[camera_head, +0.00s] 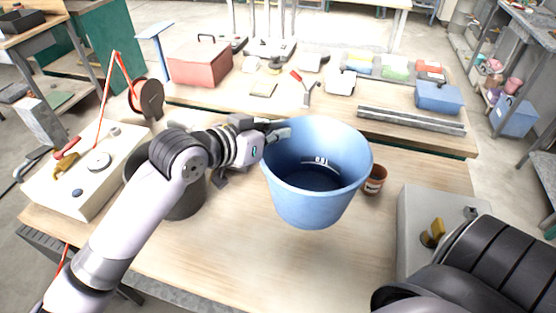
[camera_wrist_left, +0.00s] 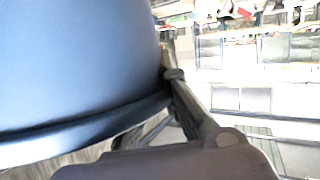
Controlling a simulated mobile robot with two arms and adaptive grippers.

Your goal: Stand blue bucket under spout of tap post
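The blue bucket (camera_head: 318,195) is upright, open end up, over the middle of the near table. My left gripper (camera_head: 280,132) is at its upper left rim and appears shut on it. In the left wrist view the bucket wall (camera_wrist_left: 75,75) fills the left side, with a finger (camera_wrist_left: 188,105) against its edge. I cannot tell whether the bucket's base touches the table. No spout shows clearly; a grey box with a yellow handle (camera_head: 433,233) stands at the right, partly hidden by my right arm. My right gripper is not in view.
A dark grey bucket (camera_head: 185,200) stands behind my left arm. A small orange-brown pot (camera_head: 375,180) is close to the bucket's right. A white box with levers (camera_head: 88,175) is at the left. The bench behind holds tools and boxes. The table front (camera_head: 255,255) is clear.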

